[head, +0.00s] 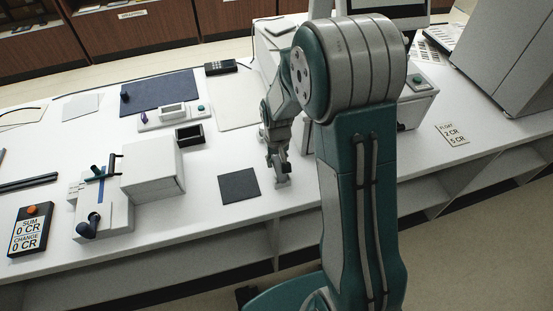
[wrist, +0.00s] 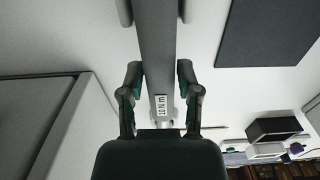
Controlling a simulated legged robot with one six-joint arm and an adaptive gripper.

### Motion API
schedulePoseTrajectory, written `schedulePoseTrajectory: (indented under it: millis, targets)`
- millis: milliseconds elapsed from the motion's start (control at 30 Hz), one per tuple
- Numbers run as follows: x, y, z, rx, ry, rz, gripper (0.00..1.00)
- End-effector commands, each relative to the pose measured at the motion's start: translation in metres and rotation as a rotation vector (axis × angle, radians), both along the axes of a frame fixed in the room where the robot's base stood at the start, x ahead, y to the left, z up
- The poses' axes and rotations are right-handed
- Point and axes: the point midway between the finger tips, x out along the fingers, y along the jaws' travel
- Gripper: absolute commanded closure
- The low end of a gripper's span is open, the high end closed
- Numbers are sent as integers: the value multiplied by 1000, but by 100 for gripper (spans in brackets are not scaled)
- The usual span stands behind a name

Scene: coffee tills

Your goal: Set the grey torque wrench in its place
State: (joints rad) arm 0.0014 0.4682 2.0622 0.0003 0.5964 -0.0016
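The grey torque wrench (wrist: 159,50) is a long straight bar in the wrist view, with a small white label reading 10 N m near its lower end. My gripper (wrist: 160,82) has one finger along each side of the bar. Both finger pads appear to touch it, so the gripper looks shut on it. In the head view my gripper (head: 281,168) points down, just right of a dark square mat (head: 239,186). The wrench is hard to make out there, and my arm hides part of that area. The mat also shows at upper right in the wrist view (wrist: 267,30).
A small black open box (head: 189,135) stands left and behind. A white block-shaped device (head: 152,167) is further left. A white till (head: 417,100) with a screen is behind my arm. The counter's front edge lies just in front of the gripper. White counter is free around the mat.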

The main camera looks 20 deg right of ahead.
Motion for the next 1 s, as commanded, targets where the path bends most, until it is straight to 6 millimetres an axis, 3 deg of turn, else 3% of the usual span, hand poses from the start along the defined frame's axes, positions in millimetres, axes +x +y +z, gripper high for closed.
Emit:
schedulePoseTrajectory:
  millis: [467,567,1000]
  targets:
    - [0,0,3,0,0,0,24]
    - [0,0,14,0,-4,0,24]
    - [0,1,100,-1,-3,0,24]
